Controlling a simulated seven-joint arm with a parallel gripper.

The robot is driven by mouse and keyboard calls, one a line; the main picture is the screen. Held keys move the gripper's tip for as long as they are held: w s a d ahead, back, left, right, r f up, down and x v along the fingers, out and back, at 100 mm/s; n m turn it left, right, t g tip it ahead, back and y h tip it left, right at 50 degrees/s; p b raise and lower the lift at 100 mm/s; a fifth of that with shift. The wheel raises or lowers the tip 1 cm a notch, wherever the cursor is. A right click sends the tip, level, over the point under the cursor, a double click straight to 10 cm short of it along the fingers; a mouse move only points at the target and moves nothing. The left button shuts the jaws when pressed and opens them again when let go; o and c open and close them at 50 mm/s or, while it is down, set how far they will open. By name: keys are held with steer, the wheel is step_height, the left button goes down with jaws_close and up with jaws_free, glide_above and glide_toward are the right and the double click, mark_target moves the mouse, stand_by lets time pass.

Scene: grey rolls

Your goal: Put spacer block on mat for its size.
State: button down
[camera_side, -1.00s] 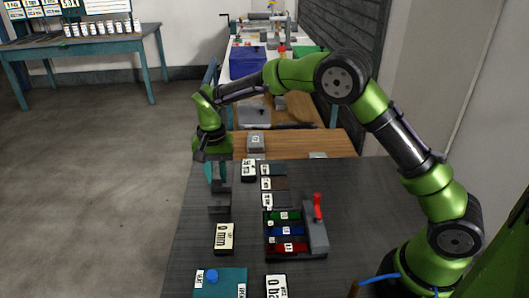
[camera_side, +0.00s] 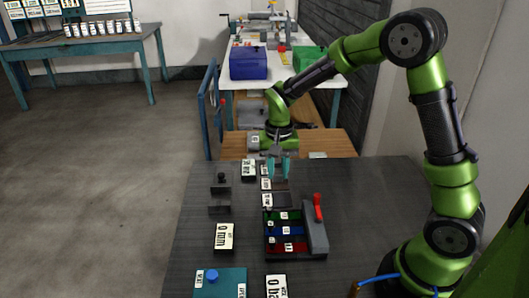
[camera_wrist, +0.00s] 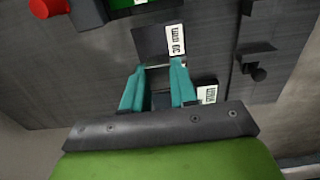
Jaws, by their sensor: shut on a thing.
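Three small mats with white labels run in a column along the table. The near dark mat (camera_side: 281,200) shows in the side view, and a dark mat (camera_wrist: 150,40) shows in the wrist view with its label ahead of my fingers. My gripper (camera_side: 278,175) has teal fingers and is over the far part of this column. It also shows in the wrist view (camera_wrist: 158,68), shut on the grey spacer block. The block is mostly hidden between the fingers. I cannot tell whether it touches a mat. Another label (camera_wrist: 207,94) lies beside the right finger.
A grey gauge with a black knob (camera_side: 220,180) stands left of the mats. A display reading 0 mm (camera_side: 224,237) is nearer. A tray with green, blue and red slots (camera_side: 285,232) and a red lever (camera_side: 317,207) stand at the front. Bare table lies at right.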

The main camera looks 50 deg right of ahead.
mark_target(276, 199)
step_height(276, 199, down, 7)
steer(key=shift+f, duration=0.15)
steer(key=shift+f, duration=0.15)
steer(key=c, duration=0.9)
jaws_free()
step_height(276, 199, up, 12)
steer(key=shift+r, duration=0.1)
steer(key=s+a+r+n+t+y, duration=0.1)
steer(key=s+a+r+n+t, duration=0.1)
steer(key=s+r, duration=0.3)
steer(key=s+a+r+n+t+y, duration=0.1)
steer(key=s+a+r+n+t, duration=0.2)
steer(key=s, duration=0.9)
steer(key=shift+a+r+t, duration=0.15)
steer(key=shift+r+t, duration=0.95)
steer(key=shift+r, duration=0.6)
